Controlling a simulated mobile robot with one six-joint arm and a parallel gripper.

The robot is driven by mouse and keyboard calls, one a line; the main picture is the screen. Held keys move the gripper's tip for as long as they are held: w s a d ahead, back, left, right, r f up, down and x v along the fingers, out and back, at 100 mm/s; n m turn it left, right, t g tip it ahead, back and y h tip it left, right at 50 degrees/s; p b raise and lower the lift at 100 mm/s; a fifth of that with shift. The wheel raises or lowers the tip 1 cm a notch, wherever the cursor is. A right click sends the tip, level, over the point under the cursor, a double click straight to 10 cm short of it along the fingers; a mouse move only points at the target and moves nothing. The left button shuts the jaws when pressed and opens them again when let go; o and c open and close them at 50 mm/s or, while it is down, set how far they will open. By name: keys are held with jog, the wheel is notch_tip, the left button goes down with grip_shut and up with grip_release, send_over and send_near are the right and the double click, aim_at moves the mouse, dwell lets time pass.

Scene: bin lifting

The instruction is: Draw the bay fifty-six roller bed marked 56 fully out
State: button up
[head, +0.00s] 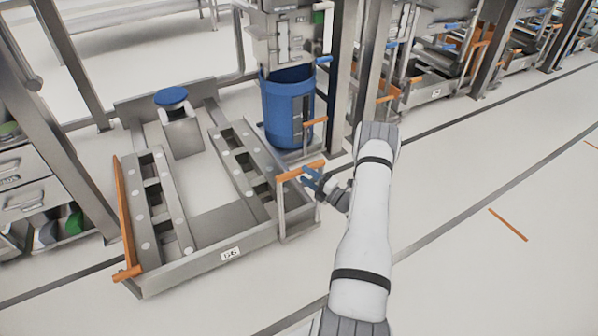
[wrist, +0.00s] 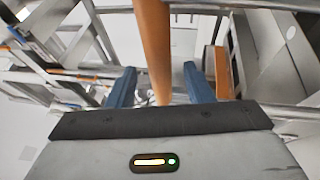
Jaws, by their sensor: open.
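The roller bed marked 56 (head: 231,253) stands out from its bay on the floor in the head view, with its number plate on the front edge. An orange handle bar (head: 301,171) stands on a grey frame at its right front corner. My gripper (head: 312,178) is at this handle with its blue fingers apart. In the wrist view an orange bar (wrist: 152,45) passes between the two blue fingers of my gripper (wrist: 162,88). The jaws are open around it, with gaps on both sides. Whether a finger touches the bar cannot be told.
A blue bin (head: 287,112) stands behind the bed under a metal machine. A blue-topped block (head: 172,97) sits at the bed's rear. Drawers (head: 24,187) stand to the left behind a post.

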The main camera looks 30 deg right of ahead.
jog(key=shift+b+x, duration=0.4)
jog(key=shift+x, duration=2.25)
grip_shut()
